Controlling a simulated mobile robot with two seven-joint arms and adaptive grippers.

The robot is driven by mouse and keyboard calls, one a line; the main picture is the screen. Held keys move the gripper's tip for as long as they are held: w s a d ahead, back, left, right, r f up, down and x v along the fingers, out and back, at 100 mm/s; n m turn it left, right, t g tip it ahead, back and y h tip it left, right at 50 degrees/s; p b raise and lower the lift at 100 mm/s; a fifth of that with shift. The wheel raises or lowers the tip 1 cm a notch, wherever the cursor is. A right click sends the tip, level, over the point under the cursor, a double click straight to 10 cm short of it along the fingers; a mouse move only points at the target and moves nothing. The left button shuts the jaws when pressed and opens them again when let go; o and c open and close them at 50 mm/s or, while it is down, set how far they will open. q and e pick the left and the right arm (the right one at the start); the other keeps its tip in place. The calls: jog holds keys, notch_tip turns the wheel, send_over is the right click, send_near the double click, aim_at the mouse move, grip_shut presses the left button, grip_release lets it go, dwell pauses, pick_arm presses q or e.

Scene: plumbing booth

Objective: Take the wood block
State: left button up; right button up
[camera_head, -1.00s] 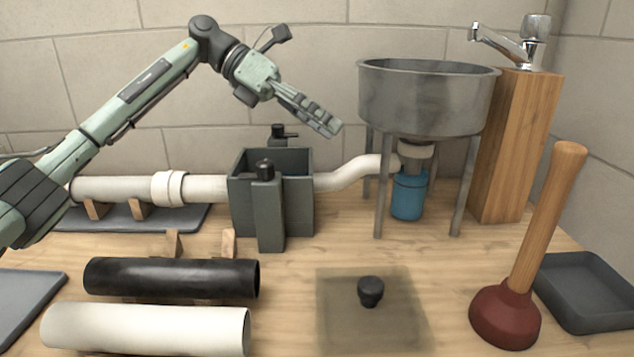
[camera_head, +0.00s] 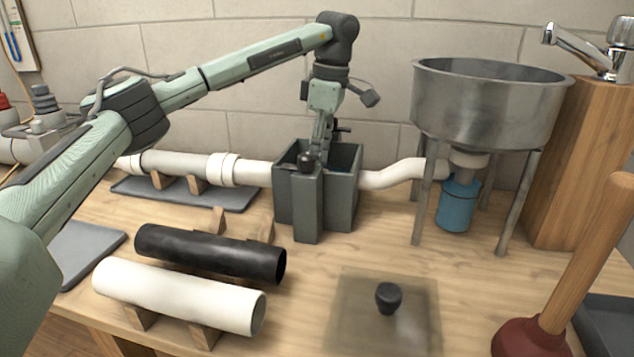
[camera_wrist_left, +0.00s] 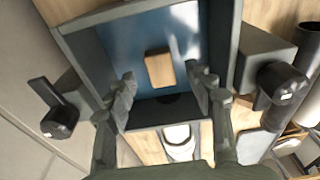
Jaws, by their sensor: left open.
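The wood block (camera_wrist_left: 160,70) is a small light-brown piece inside the dark grey box (camera_head: 342,200), over a blue surface that looks like water or a blue floor. It shows only in the left wrist view; the box walls hide it in the head view. My left gripper (camera_head: 318,150) points down at the box opening. In the left wrist view its fingers (camera_wrist_left: 163,86) are spread open, one to each side and a little short of the block, with nothing between them. My right gripper is not in view.
Black knobbed clamps (camera_wrist_left: 60,120) stand at the box sides. White pipes (camera_head: 390,178) join the box on both sides. A metal basin (camera_head: 490,105) on legs stands to the right. A black pipe (camera_head: 210,252) and a white pipe (camera_head: 180,295) lie in front.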

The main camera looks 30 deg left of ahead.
pick_arm(q)
jog(key=f, duration=0.3)
jog(key=shift+s+a+f, duration=0.15)
jog(key=shift+a+f, duration=0.2)
jog(key=shift+f, duration=0.05)
jog(key=shift+c, duration=0.5)
grip_shut()
